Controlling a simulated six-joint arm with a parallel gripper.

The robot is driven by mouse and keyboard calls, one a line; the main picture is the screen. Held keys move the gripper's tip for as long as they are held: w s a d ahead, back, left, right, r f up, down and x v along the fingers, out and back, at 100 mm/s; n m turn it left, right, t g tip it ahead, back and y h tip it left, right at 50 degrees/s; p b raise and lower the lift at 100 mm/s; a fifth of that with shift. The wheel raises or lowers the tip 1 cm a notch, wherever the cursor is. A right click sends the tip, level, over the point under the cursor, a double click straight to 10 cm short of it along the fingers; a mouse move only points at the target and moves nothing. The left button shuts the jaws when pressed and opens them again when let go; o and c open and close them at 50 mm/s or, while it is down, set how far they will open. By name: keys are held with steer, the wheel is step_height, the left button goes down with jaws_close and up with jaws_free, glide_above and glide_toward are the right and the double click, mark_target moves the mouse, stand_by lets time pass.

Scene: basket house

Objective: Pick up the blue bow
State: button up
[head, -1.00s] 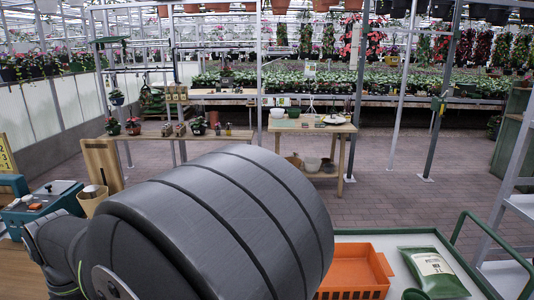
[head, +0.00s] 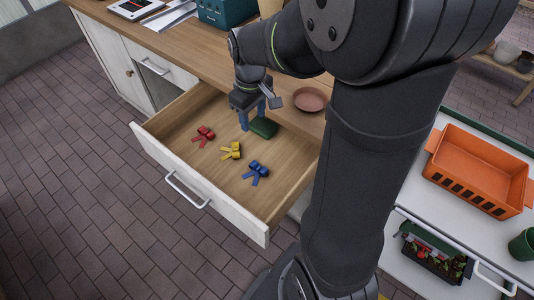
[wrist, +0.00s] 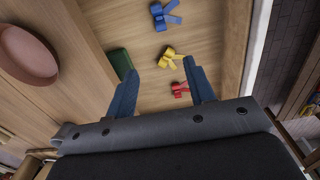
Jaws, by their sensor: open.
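The blue bow (head: 256,172) lies flat on the floor of the open drawer (head: 199,208), nearest the drawer's right end. It also shows at the top of the wrist view (wrist: 164,14), beyond the fingertips. A yellow bow (head: 231,150) and a red bow (head: 203,136) lie to its left. My gripper (head: 253,116) is over the back of the drawer, open and empty, with blue fingers pointing down. In the wrist view, the yellow bow (wrist: 170,57) shows between the fingertips (wrist: 160,67), and the blue bow is farther off.
A dark green object (head: 264,128) lies at the back of the drawer beside the fingers. A reddish plate (head: 310,99) is on the wooden counter above. An orange basket (head: 478,172) stands on the white surface at right. The drawer's front wall and sides stand around the bows.

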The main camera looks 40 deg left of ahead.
glide_above(256, 165)
steer(key=f, duration=1.7)
steer(key=shift+w+f, duration=0.25)
steer(key=shift+f, duration=0.15)
steer(key=shift+s+f, duration=0.15)
steer(key=shift+f, duration=1.15)
steer(key=shift+s+f, duration=0.15)
steer(key=shift+f, duration=1.15)
steer(key=c, duration=1.1)
